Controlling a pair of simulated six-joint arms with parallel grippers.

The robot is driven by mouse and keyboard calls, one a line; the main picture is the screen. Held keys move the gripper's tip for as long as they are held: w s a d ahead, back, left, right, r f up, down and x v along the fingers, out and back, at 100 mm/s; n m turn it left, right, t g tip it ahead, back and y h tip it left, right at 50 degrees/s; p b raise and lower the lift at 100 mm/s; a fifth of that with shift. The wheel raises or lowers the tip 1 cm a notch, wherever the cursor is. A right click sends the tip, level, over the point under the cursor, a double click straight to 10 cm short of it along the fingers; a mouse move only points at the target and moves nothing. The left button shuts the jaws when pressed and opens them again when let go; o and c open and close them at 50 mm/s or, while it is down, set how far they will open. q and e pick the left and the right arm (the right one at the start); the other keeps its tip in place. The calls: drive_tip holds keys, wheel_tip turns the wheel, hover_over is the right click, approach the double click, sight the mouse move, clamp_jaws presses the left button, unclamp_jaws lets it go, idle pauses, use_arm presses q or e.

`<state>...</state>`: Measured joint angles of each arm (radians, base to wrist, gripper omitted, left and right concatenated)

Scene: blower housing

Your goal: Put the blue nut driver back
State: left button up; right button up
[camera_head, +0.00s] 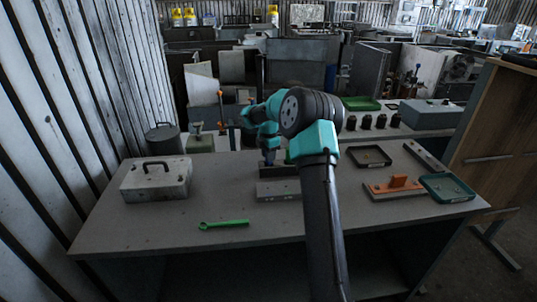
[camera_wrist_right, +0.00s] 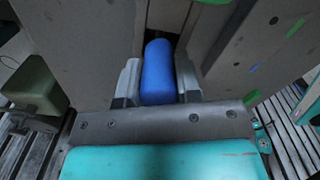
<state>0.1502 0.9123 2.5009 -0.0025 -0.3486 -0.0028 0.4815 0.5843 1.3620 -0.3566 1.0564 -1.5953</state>
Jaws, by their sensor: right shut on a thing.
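My right gripper (camera_head: 268,157) is over the back middle of the workbench, pointing down at a dark rack-like block (camera_head: 279,171). In the right wrist view, the blue handle of the nut driver (camera_wrist_right: 158,72) lies between the two grey fingers, and the gripper is shut on it. The driver's lower end is hidden in the wrist view. I cannot tell whether its tip is in the rack or above it. In the head view, the driver is too small and dark to make out clearly. My left gripper is not in view.
A green wrench (camera_head: 225,224) lies at the front of the bench (camera_head: 140,231). A grey case (camera_head: 156,182) stands at left. A grey block (camera_head: 278,190) lies in front of the rack. At right are a black tray (camera_head: 370,157), an orange part (camera_head: 396,187) and a green tray (camera_head: 447,188).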

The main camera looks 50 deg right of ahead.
drive_tip(key=o, duration=1.6)
drive_tip(key=shift+r, duration=0.1)
drive_tip(key=shift+r, duration=3.9)
